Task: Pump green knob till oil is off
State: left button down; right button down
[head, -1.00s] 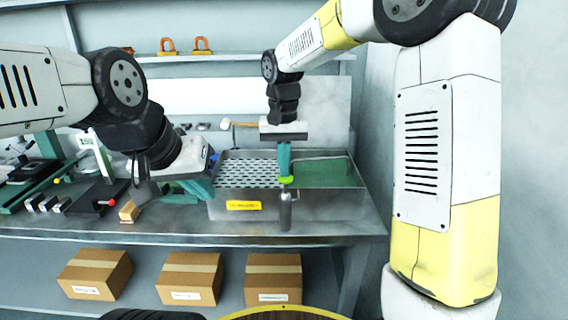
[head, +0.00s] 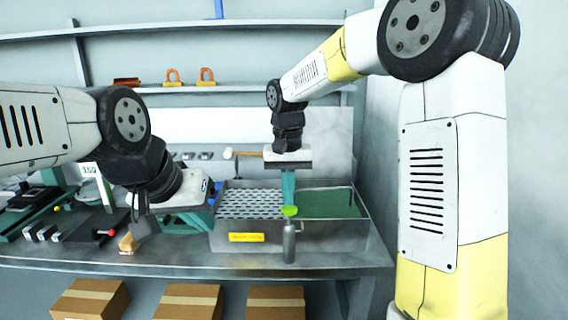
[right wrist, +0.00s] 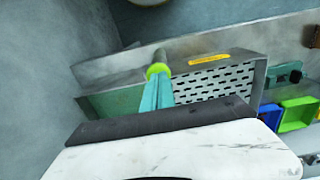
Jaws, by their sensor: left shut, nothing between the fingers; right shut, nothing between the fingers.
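The bright green knob (head: 290,211) sits on top of a grey metal cylinder (head: 289,243) at the front wall of the metal tray (head: 340,241). My right gripper (head: 289,204) is shut and empty, pointing down with its teal fingertips at the knob, seemingly touching it. In the right wrist view the fingers (right wrist: 157,84) meet the knob (right wrist: 157,69). My left gripper (head: 208,222) is shut and empty by the tray's left end. A perforated mesh (head: 250,204) fills the tray's left part, and a green area (head: 325,204) its right. I cannot tell whether oil clings to the mesh.
A yellow label (head: 246,237) is on the tray's front. A mallet (head: 243,154) lies behind the tray. Blue (right wrist: 270,115) and green (right wrist: 298,112) bins stand beside it. A small wooden block (head: 127,243) is at the bench's front left. Cardboard boxes (head: 188,302) are below.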

aim_at(289, 208)
notch_tip(289, 208, up, 11)
jog(key=shift+f, duration=0.15)
dwell(1.4)
jog(key=s+d+f+t+y, duration=0.1)
jog(key=s+d+f+t, duration=0.1)
jog(key=s+d, duration=0.4)
jog(key=s+d+f+t+y, duration=0.1)
jog(key=s+d+f+t, duration=0.2)
jog(key=s+d, duration=0.4)
jog(key=s+t, duration=0.1)
jog(key=s, duration=0.5)
jog(key=shift+s+n, duration=0.15)
jog(key=shift+n, duration=0.15)
